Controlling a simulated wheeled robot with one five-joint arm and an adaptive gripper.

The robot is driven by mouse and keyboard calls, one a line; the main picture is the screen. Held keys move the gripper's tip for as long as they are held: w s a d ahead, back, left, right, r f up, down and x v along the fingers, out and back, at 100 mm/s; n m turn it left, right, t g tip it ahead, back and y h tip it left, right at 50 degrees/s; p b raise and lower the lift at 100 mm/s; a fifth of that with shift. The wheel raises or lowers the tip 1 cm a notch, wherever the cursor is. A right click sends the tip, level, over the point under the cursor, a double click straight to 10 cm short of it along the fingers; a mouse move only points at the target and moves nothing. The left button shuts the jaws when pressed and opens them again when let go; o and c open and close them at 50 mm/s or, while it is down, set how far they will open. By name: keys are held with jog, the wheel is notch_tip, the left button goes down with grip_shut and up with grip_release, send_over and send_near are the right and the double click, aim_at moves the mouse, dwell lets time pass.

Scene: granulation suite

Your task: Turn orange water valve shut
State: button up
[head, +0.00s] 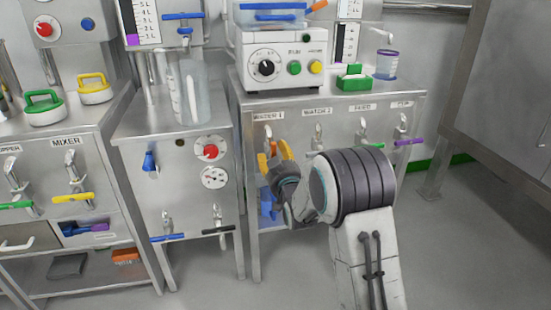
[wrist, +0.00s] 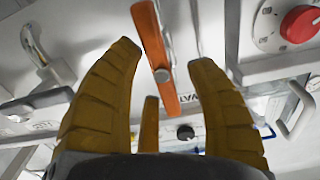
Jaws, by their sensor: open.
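The orange valve handle (wrist: 150,40) shows in the wrist view as a long bar with a metal pivot screw. It runs lengthwise between the two yellow fingers of my gripper (wrist: 163,56), which are spread apart with gaps on both sides. A narrow orange-yellow piece lies lower between the fingers; I cannot tell what it belongs to. In the head view my gripper (head: 273,153) is at the front of the steel bench, just below the WATER 1 label (head: 268,117).
Metal taps stand to the right on the same panel, including one with a purple handle (head: 409,142). A steel cabinet (head: 180,135) with a red dial (head: 210,151) stands close on the left. A blue object (head: 267,203) shows below my gripper. Floor is clear at the right.

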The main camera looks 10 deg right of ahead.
jog(key=shift+o, duration=0.4)
grip_shut()
